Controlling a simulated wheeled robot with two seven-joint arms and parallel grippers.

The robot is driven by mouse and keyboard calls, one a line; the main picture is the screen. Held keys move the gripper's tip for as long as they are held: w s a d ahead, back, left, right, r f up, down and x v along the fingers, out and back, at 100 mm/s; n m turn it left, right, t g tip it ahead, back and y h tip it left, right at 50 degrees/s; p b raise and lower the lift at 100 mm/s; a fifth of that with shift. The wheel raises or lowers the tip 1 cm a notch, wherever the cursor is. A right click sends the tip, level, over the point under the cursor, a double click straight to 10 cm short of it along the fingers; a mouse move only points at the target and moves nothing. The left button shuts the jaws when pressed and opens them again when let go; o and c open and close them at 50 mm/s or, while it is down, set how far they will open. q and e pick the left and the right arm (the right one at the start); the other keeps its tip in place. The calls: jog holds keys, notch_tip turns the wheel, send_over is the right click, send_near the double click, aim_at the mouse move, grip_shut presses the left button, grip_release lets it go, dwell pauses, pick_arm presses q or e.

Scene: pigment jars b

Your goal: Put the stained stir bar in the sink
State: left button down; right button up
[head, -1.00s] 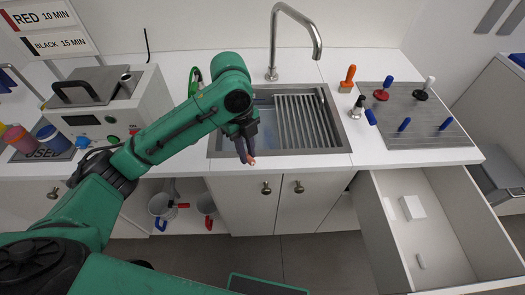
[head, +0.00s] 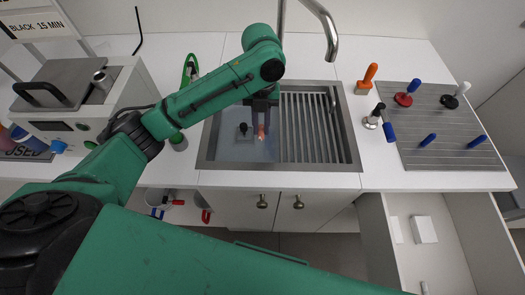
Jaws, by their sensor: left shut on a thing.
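The sink (head: 208,148) is set into the white counter, with a basin on the left and a ribbed drainer on the right. My left gripper (head: 261,128) hangs over the basin, near the drainer's left edge. It is shut on a small, thin reddish-orange piece, seemingly the stained stir bar (head: 261,131), held between the fingertips. Most of the bar is hidden by the fingers. I cannot tell how high it is above the basin floor. My right gripper is not in view.
A tall faucet (head: 331,45) arches over the back of the sink. A grey ribbed board (head: 450,150) with several coloured-handled tools lies to the right. A grey machine (head: 70,95) stands at the left. An open drawer (head: 455,225) juts out at the lower right.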

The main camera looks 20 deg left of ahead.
aim_at(262, 125)
pick_arm(q)
notch_tip(262, 125, down, 14)
jog(key=shift+w+f+p, duration=0.1)
jog(key=shift+p, duration=0.65)
jog(key=shift+f, duration=0.3)
jog(key=c, duration=0.8)
grip_release()
jog(key=shift+r, duration=0.1)
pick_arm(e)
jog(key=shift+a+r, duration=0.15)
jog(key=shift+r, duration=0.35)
pick_arm(q)
jog(key=shift+r, duration=0.1)
jog(key=r, duration=0.4)
jog(key=w+r, duration=0.1)
jog(key=r, duration=0.3)
jog(key=r+b, duration=0.1)
jog(key=r, duration=0.3)
jog(key=shift+w+a, duration=0.25)
jog(key=shift+w, duration=0.15)
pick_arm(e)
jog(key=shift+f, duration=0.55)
